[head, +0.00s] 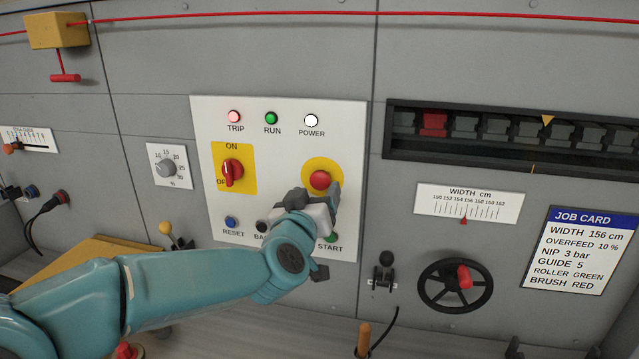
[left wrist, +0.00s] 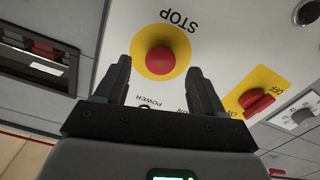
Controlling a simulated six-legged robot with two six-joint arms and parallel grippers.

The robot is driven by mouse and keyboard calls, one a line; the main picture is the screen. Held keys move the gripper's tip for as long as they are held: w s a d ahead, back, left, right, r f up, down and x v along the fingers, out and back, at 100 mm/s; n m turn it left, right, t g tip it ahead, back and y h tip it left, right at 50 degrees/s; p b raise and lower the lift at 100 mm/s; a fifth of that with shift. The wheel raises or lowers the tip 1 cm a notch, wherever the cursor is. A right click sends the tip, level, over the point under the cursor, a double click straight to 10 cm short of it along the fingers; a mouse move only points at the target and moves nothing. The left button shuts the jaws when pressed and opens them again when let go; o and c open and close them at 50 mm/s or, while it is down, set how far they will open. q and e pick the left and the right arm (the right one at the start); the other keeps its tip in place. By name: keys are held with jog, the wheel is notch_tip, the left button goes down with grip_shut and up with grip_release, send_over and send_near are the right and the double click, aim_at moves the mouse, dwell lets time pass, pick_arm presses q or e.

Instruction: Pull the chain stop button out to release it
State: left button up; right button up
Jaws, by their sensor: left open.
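The chain stop button (head: 320,180) is a red round knob on a yellow disc, on the white control panel (head: 205,120). In the left wrist view the red button (left wrist: 160,61) shows with the word STOP beside it. My left gripper (head: 318,192) is at the panel, just below the button in the head view. Its two dark fingers (left wrist: 158,85) are open and lie to either side of the button's line in the left wrist view. I cannot tell whether they touch it. My right gripper is not in view.
The red rotary switch (head: 232,172) is left of the button. The RESET button (head: 231,222) and START button (head: 331,237) are low on the panel. A black handwheel (head: 455,286) and the job card (head: 576,249) are to the right. A red cord (head: 330,13) runs along the top.

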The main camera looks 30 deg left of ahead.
aim_at(320, 185)
pick_arm(q)
jog(key=x, duration=0.3)
jog(key=shift+w+a+p, duration=0.2)
jog(key=shift+w+p, duration=0.1)
jog(key=shift+w, duration=0.3)
jog(key=shift+s, duration=0.3)
jog(key=shift+w, duration=0.15)
grip_shut()
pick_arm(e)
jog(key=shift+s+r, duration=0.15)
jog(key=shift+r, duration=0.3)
